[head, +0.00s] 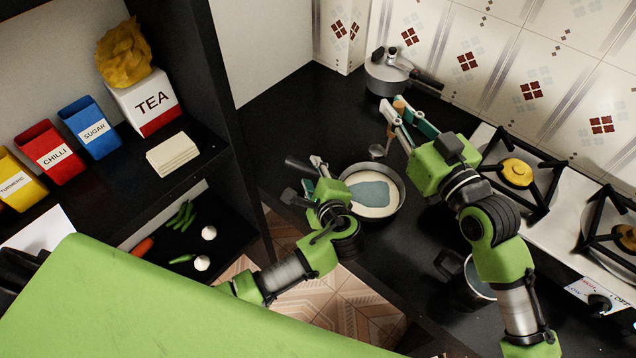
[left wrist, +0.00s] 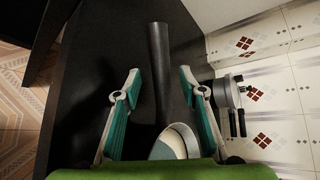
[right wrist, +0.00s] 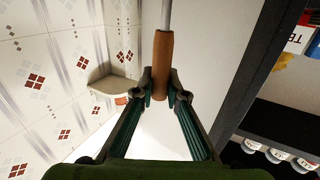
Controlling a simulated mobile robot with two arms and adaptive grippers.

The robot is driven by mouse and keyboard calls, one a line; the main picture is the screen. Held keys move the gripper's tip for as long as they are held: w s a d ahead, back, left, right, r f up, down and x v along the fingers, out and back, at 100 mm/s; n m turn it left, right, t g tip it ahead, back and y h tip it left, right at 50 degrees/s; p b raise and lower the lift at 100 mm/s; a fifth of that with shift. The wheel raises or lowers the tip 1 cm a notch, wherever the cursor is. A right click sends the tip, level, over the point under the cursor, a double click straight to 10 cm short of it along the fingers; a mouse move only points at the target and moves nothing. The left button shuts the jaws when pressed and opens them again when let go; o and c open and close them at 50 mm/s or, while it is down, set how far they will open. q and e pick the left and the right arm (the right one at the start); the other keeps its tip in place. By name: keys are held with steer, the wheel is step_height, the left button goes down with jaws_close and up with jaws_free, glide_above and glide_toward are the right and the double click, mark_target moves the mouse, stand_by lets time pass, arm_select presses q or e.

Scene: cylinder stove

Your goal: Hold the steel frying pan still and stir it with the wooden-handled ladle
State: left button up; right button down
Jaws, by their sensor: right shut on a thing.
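The steel frying pan (head: 398,207) sits on the black counter, with a pale filling and a blue-grey patch inside. Its dark handle (head: 299,165) points to the upper left. My left gripper (head: 305,181) is open around the handle; in the left wrist view the pan handle (left wrist: 160,70) lies between the spread fingers, touching neither. Part of the pan (left wrist: 172,145) shows below. My right gripper (head: 393,110) is shut on the ladle's wooden handle (right wrist: 162,62). The ladle's steel bowl (head: 377,151) is just beyond the pan's far rim, apart from the filling; its exact height is unclear.
A lidded cooker (head: 385,80) stands at the back by the tiled wall. A pot (head: 480,282) is at the front under my right arm. The gas stove (head: 540,215) is on the right. A dark shelf (head: 120,190) with tins stands on the left.

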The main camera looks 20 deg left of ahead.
arm_select(q)
steer(key=shift+x, duration=1.5)
steer(key=shift+s, duration=0.1)
jaws_close()
